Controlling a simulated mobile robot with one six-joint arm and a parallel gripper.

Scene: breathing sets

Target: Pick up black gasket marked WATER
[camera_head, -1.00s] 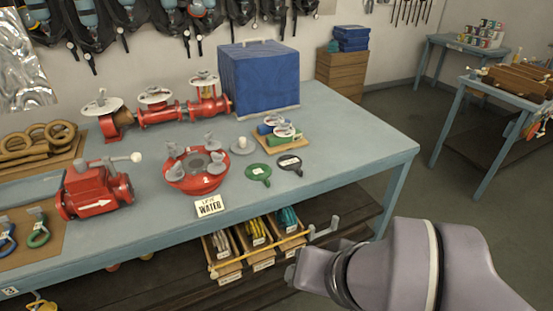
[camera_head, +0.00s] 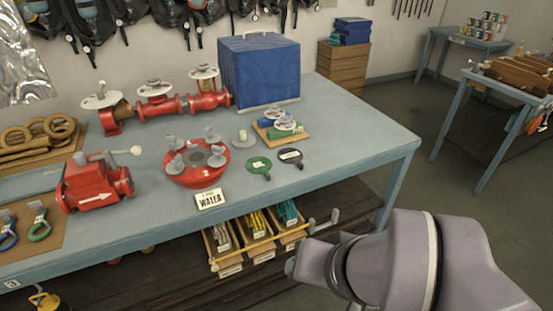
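The black gasket (camera_head: 290,157) lies flat on the blue-grey workbench (camera_head: 330,150), near its front right part. It is a ring with a short tab and a pale label too small to read. A green gasket (camera_head: 259,168) of like shape lies just to its left. My gripper (camera_head: 324,222) is in front of the bench's front edge, below the bench top and apart from the black gasket. Its two grey fingers look spread, with nothing between them. My arm fills the lower right.
A red flange with grey wing nuts (camera_head: 197,162) and a WATER sign (camera_head: 210,198) stand left of the gaskets. Behind are a wooden board (camera_head: 299,134) with green and blue valves and a blue box (camera_head: 259,70). Parts bins (camera_head: 222,243) sit below. The bench's right end is clear.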

